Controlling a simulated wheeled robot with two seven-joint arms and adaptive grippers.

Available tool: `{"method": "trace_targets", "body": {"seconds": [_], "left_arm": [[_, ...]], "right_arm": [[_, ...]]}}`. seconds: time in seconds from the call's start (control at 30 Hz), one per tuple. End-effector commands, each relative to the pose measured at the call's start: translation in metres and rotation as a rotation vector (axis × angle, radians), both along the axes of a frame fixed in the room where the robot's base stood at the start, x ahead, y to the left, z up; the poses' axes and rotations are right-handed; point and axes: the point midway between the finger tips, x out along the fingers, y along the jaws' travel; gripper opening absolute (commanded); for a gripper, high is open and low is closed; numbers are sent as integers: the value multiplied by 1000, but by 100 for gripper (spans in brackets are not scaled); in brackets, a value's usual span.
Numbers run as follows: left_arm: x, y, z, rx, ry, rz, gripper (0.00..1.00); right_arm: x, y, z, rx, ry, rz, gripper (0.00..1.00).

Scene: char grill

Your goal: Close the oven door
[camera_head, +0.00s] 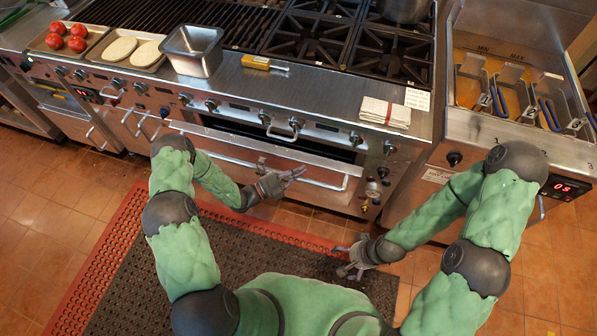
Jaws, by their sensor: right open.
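The oven door (240,148) is in the front of the steel range, below the control knobs. A dark gap (335,150) shows along its top, so it looks partly open; how far is hard to tell from above. A long bar handle (327,186) runs along its front. My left gripper (292,174) is at the front of the door, over the middle of the handle; whether it touches is unclear, and its fingers are too small to read. My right gripper (346,258) is open and empty, lower and to the right, above the floor mat's edge and away from the door.
The range top (330,88) holds a steel pan (193,50), trays with tomatoes (67,36) and flat dough rounds (130,50), a yellow-handled tool (262,63) and a folded cloth (384,113). A fryer (520,90) stands at right. The dark mat (150,270) is clear at left.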

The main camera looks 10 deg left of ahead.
Motion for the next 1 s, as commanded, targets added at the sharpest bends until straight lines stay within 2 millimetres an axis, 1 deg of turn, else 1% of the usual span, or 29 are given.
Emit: {"method": "trace_targets", "body": {"seconds": [0.07,0.3,0.4,0.8,0.93,1.0], "left_arm": [[4,0,1,2,7,-2,0],[45,-4,11,14,90,-3,0],[54,-5,13,12,113,-1,0],[55,-4,12,11,121,0,0],[48,-3,12,10,122,-1,0],[40,-2,11,10,123,-2,0]], "right_arm": [[0,0,1,0,0,0,100],[0,0,8,0,0,0,100],[0,0,9,0,0,0,100],[0,0,9,0,0,0,100],[0,0,12,0,0,0,100],[0,0,15,0,0,0,100]]}}
